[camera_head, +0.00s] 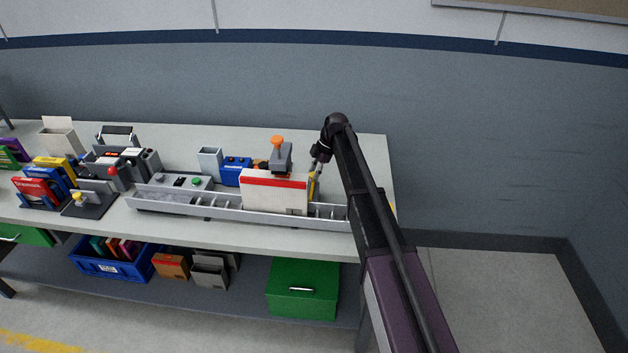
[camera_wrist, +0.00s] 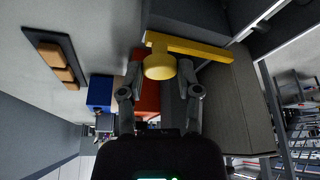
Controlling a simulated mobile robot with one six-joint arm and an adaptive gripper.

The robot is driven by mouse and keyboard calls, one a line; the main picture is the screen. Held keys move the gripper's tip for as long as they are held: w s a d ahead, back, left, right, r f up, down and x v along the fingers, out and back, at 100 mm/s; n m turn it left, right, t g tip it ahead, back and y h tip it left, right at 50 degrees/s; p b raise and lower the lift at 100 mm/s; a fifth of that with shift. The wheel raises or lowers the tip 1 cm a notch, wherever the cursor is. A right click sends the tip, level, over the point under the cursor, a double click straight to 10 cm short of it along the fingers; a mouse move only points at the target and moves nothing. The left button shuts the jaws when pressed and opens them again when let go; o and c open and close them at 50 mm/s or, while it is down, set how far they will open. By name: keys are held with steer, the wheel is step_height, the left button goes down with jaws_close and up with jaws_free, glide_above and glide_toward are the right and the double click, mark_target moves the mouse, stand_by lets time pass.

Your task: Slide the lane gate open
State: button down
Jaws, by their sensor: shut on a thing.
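The lane gate shows in the wrist view as a yellow bar with a round yellow knob (camera_wrist: 159,66). In the head view a thin yellow part of the lane gate (camera_head: 312,187) stands at the right end of the white box with a red stripe (camera_head: 275,196). My gripper (camera_wrist: 160,82) has one finger on either side of the knob and is shut on it. In the head view my gripper (camera_head: 316,168) is just above the yellow part, and my arm comes in from the right. The fingertips' exact contact is partly hidden.
The white box stands at a long grey divided trough (camera_head: 170,206) along the bench front. Behind it are an orange-topped grey device (camera_head: 279,157) and a blue box (camera_head: 236,172). Several holders crowd the left. The bench's right end (camera_head: 374,150) is mostly clear behind my arm.

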steer(key=shift+w, duration=0.7)
steer(key=shift+c, duration=1.5)
jaws_free()
steer(key=shift+w+f, duration=0.1)
stand_by(2.0)
steer(key=shift+r, duration=0.2)
stand_by(1.3)
